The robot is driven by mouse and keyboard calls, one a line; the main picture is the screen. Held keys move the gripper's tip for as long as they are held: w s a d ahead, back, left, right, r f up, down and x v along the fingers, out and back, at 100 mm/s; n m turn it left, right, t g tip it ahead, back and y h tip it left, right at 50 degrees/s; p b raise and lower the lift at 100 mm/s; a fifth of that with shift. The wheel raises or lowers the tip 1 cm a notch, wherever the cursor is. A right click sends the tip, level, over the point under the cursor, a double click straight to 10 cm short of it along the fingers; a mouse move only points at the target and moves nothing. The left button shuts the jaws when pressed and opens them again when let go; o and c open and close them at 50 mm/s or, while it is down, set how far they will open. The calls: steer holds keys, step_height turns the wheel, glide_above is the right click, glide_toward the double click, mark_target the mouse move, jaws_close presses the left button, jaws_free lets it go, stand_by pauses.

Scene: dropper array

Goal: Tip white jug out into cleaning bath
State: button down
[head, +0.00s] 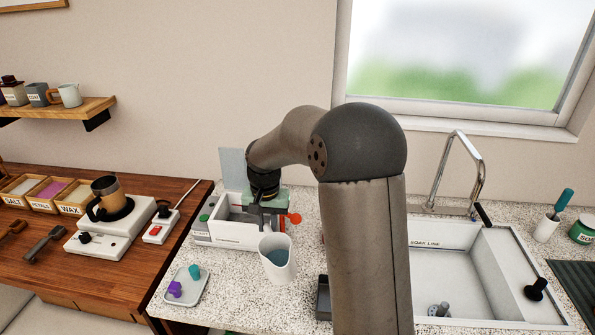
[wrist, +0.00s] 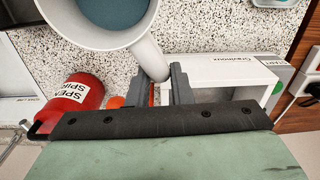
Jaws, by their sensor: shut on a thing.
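The white jug (head: 277,262) stands upright in front of the cleaning bath, with blue-grey liquid inside; I cannot tell whether its base touches the counter. In the wrist view the jug (wrist: 88,38) is at the top left, its handle reaching down between my fingers. My gripper (wrist: 165,88) is shut on that handle; in the head view my gripper (head: 268,215) is at the bath's right end, behind the jug. The cleaning bath (head: 225,232) is a white box with an open basin, partly hidden by my gripper and the jug. Its white side (wrist: 225,72) shows right of my fingers.
A red labelled bottle (wrist: 75,105) lies left of my fingers. A tray (head: 185,288) with purple and teal pieces sits front left of the bath. A white switch box (head: 160,227) and hotplate with a pot (head: 107,200) stand further left. The sink (head: 470,265) is right.

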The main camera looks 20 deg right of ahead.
steer(key=w+d+r+m+h, duration=0.1)
steer(key=w+d+r+m, duration=0.3)
steer(key=d+m, duration=0.3)
steer(key=w+d+r+m+h+b, duration=0.1)
steer(key=w+d+m, duration=0.4)
steer(key=m, duration=1)
steer(key=shift+d+r+h, duration=0.7)
steer(key=shift+d+r, duration=0.7)
steer(key=shift+d, duration=0.35)
